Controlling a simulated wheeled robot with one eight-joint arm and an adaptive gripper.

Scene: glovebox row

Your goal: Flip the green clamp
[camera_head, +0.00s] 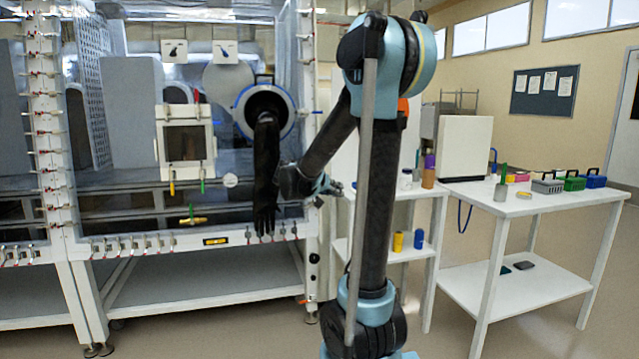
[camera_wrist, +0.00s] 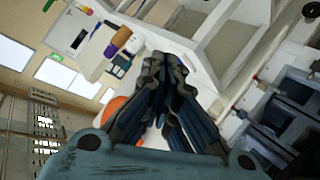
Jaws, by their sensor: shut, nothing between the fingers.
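A small green clamp (camera_head: 202,186) hangs at the lower right edge of the framed square port (camera_head: 185,143) on the glovebox front. A similar yellow clamp (camera_head: 172,187) sits at the lower left edge of that port. My gripper (camera_head: 336,188) is to the right of the port, past the black glove, well apart from the green clamp. In the wrist view, my gripper (camera_wrist: 163,62) has its dark fingers together with nothing held. I cannot make out the green clamp in the wrist view.
A long black glove (camera_head: 266,170) hangs from a round port between the clamp and my gripper. A white side table (camera_head: 515,203) with bottles and small crates stands at right. Floor is open in front.

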